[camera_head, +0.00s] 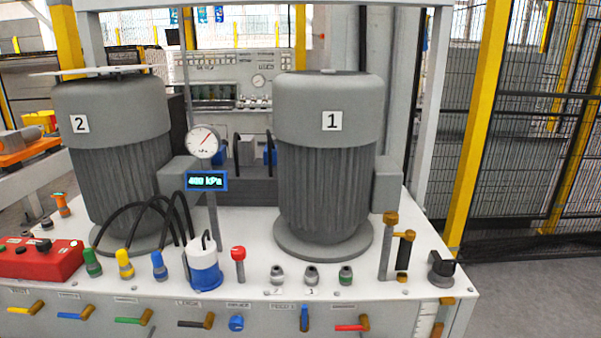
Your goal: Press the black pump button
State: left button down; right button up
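Neither of my grippers shows in the head view. The white bench carries grey pump motor 2 (112,150) on the left and grey pump motor 1 (328,150) on the right. Small labels, seemingly 2 and 1, lie before the first two. A red control box (40,261) at the left edge also bears dark buttons. I cannot tell which one is the black pump button.
A red knob (238,255), a blue-and-white canister (204,268) and a black rotary switch (441,267) stand on the bench. A gauge (203,141) sits above a display (206,181) reading 400 kPa. Coloured valve handles line the front. Open floor (540,290) lies right.

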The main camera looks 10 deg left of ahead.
aim_at(21, 250)
jog(key=u, duration=2)
